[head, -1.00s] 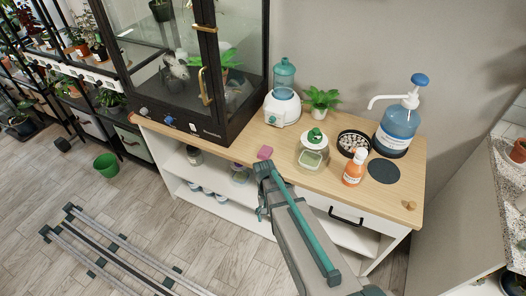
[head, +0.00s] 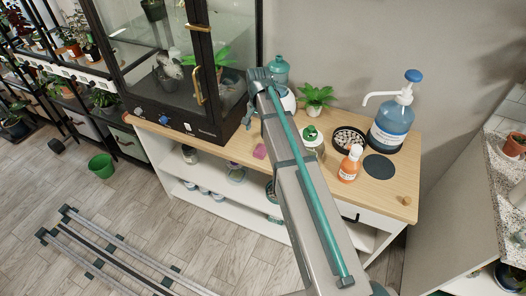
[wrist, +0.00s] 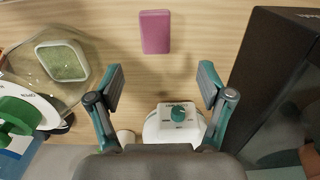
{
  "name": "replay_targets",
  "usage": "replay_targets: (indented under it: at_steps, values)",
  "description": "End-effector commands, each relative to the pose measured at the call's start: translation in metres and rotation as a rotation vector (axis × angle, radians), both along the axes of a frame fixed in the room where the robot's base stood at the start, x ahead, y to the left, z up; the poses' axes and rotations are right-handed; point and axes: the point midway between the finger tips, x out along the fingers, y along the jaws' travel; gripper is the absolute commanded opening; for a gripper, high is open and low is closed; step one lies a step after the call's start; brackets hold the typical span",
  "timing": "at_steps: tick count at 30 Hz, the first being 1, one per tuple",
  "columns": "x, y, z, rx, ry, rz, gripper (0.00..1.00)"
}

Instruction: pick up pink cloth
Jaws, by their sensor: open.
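The pink cloth (head: 260,151) lies flat on the wooden bench top, near its front edge, just left of my arm in the head view. In the wrist view the cloth (wrist: 155,32) is a small pink rectangle at the top middle, fully visible. My gripper (wrist: 160,78) is open and empty; its two fingers are spread wide, and the cloth lies beyond the fingertips, roughly centred between them.
A dark-framed glass cabinet (head: 190,60) stands left of the cloth. A clear container with a green pad (wrist: 62,62) lies opposite. An orange bottle (head: 350,163) and blue pump bottle (head: 392,125) stand right.

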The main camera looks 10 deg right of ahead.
Motion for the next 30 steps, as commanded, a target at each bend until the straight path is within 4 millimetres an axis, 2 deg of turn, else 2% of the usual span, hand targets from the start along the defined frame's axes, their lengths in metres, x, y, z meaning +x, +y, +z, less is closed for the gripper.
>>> replay_targets:
  at_steps: [9, 19, 30]
  values:
    - [-0.001, 0.000, -0.039, 0.000, 0.002, 0.001, 0.79]
    - [-0.003, -0.002, -0.056, 0.000, 0.002, 0.001, 0.79]
    - [-0.007, -0.004, -0.095, 0.000, 0.003, 0.002, 0.79]
